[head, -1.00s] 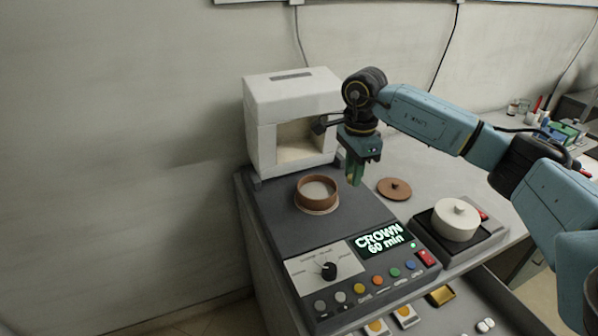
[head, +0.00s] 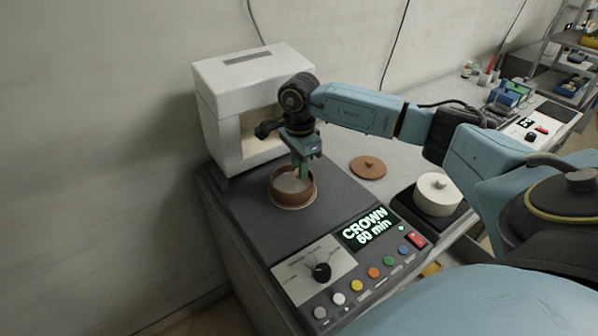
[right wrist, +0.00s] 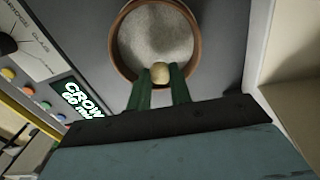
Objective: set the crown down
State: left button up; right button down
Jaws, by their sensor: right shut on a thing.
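My right gripper (head: 302,174) points down at the brown round dish, with its fingertips over the dish's inside near the rim. In the right wrist view, its two green fingers (right wrist: 160,84) are shut on a small cream crown (right wrist: 160,73). The crown overlaps the rim side of the pale grainy filling (right wrist: 155,35) in the dish. I cannot tell whether it touches the filling. The dish's brown wall (head: 293,201) shows in the head view, and the dish stands on the dark unit top. My left gripper is not in view.
A white furnace (head: 255,70) with an open front stands behind the dish. A brown lid (head: 368,167) lies to the right, beside a white lidded pot (head: 438,194). The front panel's display (head: 370,229) reads "CROWN 60 min", above a knob (head: 321,272) and coloured buttons.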

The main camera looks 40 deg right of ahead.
jog(key=shift+f, duration=0.95)
jog(key=c, duration=1.7)
grip_release()
jog(key=shift+f, duration=0.2)
jog(key=o, duration=0.4)
